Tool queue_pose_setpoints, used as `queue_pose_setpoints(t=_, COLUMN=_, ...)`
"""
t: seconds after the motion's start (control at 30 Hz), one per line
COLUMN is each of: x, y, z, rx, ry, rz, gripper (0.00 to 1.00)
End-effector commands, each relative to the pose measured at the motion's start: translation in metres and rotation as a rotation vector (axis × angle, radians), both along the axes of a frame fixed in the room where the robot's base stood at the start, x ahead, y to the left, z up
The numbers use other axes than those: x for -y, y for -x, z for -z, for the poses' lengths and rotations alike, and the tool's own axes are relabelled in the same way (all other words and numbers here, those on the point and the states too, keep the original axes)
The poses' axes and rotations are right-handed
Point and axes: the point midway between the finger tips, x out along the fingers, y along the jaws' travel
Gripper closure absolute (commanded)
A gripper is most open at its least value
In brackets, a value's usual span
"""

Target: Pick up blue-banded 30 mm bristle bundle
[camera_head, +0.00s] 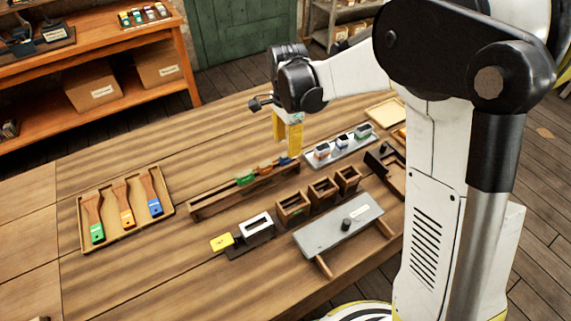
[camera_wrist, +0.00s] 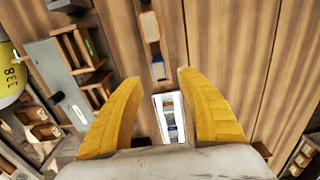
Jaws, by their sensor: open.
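The blue-banded bristle bundle (camera_head: 285,161) sits at the right end of a long wooden rack (camera_head: 215,202), to the right of an orange-banded and a green-banded bundle. In the wrist view the blue-banded bundle (camera_wrist: 158,69) lies between the two fingertips in the picture. My gripper (camera_head: 291,153) is open, its yellow fingers pointing down over that end of the rack. In the wrist view my gripper (camera_wrist: 158,78) has a finger to each side of the bundle, with nothing held. I cannot tell whether the tips are level with the bundle or just above it.
A grey tray (camera_head: 312,163) with several small pieces stands just right of the rack. Three wooden boxes (camera_head: 322,192) and a grey plate (camera_head: 318,238) stand in front. A brush tray (camera_head: 168,211) is at left. The table between it and the rack is clear.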

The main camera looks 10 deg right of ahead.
Motion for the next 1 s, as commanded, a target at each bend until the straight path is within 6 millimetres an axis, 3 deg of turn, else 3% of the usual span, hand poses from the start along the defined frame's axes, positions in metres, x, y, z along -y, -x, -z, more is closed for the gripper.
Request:
queue_pose_setpoints(t=0.4, x=-0.006, y=0.003, z=0.052, rx=0.000, ry=0.000, rz=0.001, gripper=0.56)
queue_pose_setpoints(t=0.63, x=-0.006, y=0.003, z=0.051, rx=0.000, ry=0.000, rz=0.001, gripper=0.57)
queue_pose_setpoints(t=0.77, x=-0.006, y=0.003, z=0.051, rx=0.000, ry=0.000, rz=0.001, gripper=0.97)
queue_pose_setpoints(t=1.0, x=-0.006, y=0.003, z=0.051, rx=0.000, ry=0.000, rz=0.001, gripper=1.00)
